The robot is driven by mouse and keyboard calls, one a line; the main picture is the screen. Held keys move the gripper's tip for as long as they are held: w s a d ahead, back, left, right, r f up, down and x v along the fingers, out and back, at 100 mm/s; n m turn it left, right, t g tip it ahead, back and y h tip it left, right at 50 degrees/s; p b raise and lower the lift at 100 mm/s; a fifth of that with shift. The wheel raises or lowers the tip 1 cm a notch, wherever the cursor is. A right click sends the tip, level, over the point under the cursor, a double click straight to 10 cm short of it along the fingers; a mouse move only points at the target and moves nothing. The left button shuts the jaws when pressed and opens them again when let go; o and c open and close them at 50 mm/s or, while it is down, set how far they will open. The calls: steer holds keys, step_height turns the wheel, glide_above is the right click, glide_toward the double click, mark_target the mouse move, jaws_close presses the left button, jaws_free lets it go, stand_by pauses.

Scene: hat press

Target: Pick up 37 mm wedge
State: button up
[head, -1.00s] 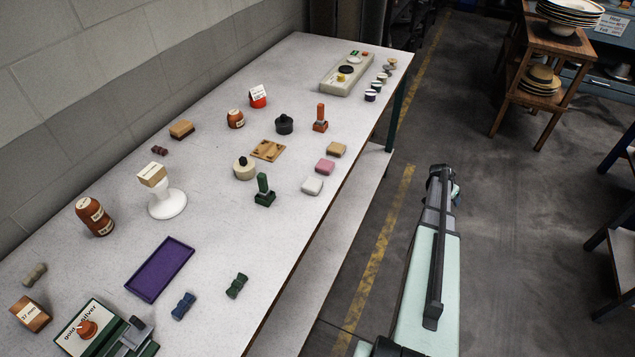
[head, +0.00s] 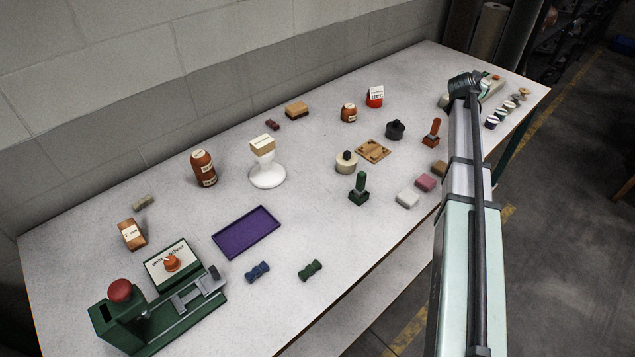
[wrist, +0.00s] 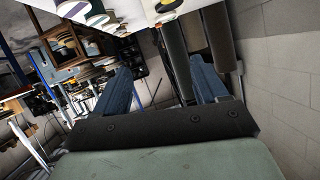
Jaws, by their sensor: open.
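A brown wooden block (head: 131,234) with a white label that seems to read "37 mm" stands at the left of the table in the head view, behind the green press. A pale block (head: 262,145) with a label too small to read sits on a white stand nearby. My gripper (wrist: 160,82) shows two blue fingers in the wrist view, wide apart with nothing between them. It is far from the labelled block, out past the right part of the table. In the head view my arm hides the fingers.
The green press (head: 155,300) with a red knob stands at the front left. A purple tray (head: 246,232), a brown jar (head: 203,168) and several small blocks and stamps spread over the table (head: 330,225). A block wall (head: 200,60) runs along the back.

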steer(key=s+a+f+n+g+y, duration=0.1)
steer(key=a+n+y, duration=0.2)
steer(key=a, duration=2)
steer(key=s+a+n+g+y, duration=0.2)
steer(key=a+y, duration=0.1)
steer(key=a, duration=2.1)
steer(key=s+a+n+g+y, duration=0.1)
steer(key=s+a+n, duration=0.1)
steer(key=s+a, duration=0.45)
steer(key=s+a+n+g, duration=0.1)
steer(key=s+a, duration=0.2)
steer(key=a, duration=0.7)
steer(key=s+a+n+g+y, duration=0.1)
steer(key=s+a+n, duration=0.1)
steer(key=s+a, duration=0.45)
steer(key=r+n+g, duration=0.1)
steer(key=n+g, duration=0.4)
steer(key=n, duration=0.3)
glide_above(130, 231)
steer(key=shift+m, duration=0.3)
steer(key=f, duration=0.7)
steer(key=shift+w+a+f, duration=0.15)
steer(key=shift+w, duration=0.15)
steer(key=shift+s+f, duration=0.15)
steer(key=shift+f, duration=1.15)
steer(key=shift+s+f, duration=0.15)
steer(key=shift+f, duration=1.1)
